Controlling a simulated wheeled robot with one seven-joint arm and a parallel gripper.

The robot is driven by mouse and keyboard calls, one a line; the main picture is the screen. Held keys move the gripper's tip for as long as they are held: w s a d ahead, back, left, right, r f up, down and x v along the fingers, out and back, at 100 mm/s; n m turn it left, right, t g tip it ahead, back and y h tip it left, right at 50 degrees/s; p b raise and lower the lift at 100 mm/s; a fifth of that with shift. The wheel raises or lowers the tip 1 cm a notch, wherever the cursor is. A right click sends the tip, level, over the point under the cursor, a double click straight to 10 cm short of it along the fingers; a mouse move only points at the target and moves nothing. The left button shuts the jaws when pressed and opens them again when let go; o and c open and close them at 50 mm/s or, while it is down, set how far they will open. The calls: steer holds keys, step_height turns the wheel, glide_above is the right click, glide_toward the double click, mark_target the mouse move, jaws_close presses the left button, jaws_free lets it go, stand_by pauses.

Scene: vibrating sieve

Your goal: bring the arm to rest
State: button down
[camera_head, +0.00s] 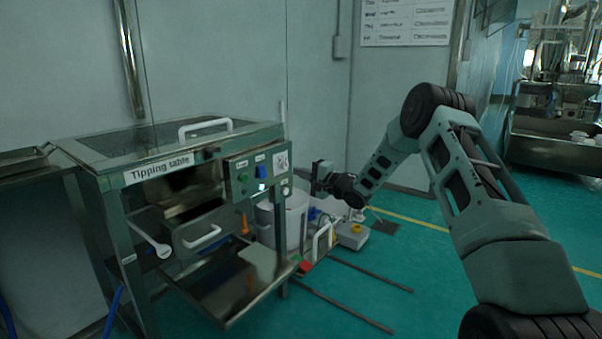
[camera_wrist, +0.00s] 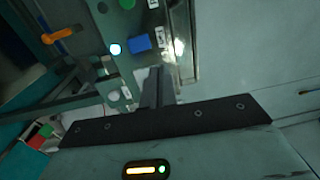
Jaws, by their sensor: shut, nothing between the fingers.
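My arm reaches in from the right in the head view, with its elbow raised and its forearm slanting down to the left. My gripper (camera_head: 318,178) is beside the right edge of the tipping table's control panel (camera_head: 258,177). It is shut and empty. In the wrist view the dark gripper fingers (camera_wrist: 157,88) show close together. The blue switch (camera_wrist: 139,43), a lit button (camera_wrist: 115,49) and a green button (camera_wrist: 127,4) lie beyond them. I cannot tell whether the fingers touch the panel.
The tipping table (camera_head: 158,168) stands at left with a white handle (camera_head: 205,127) on top and a sloping lower tray (camera_head: 232,285). A white bucket (camera_head: 294,215) and small items sit on the floor behind it. Dark bars (camera_head: 345,305) lie on the green floor.

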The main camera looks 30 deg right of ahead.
stand_by(0.4)
steer(key=s+a+r+n+g+h, duration=0.1)
steer(key=a+n+g, duration=0.15)
steer(key=a, duration=0.75)
steer(key=s+a+r+n+g+h, duration=0.1)
steer(key=s+a+r+n+g, duration=0.15)
steer(key=a, duration=0.75)
steer(key=s+a+f+n+g, duration=0.15)
steer(key=s+a+n, duration=0.25)
steer(key=s+a, duration=0.45)
steer(key=s+a+f+n+g+h, duration=0.1)
steer(key=s+a+n+g, duration=0.25)
steer(key=s, duration=0.65)
steer(key=s+a+n+g+h, duration=0.1)
steer(key=s+a+n+g, duration=0.3)
steer(key=s, duration=0.7)
steer(key=s+n+g+h, duration=0.2)
steer(key=s+n+g, duration=0.25)
steer(key=s, duration=1.55)
step_height(320, 180, up, 20)
steer(key=t+p, duration=0.1)
steer(key=p, duration=2)
steer(key=shift+w+d+r, duration=0.25)
steer(key=shift+w+d, duration=0.05)
steer(key=shift+w, duration=0.15)
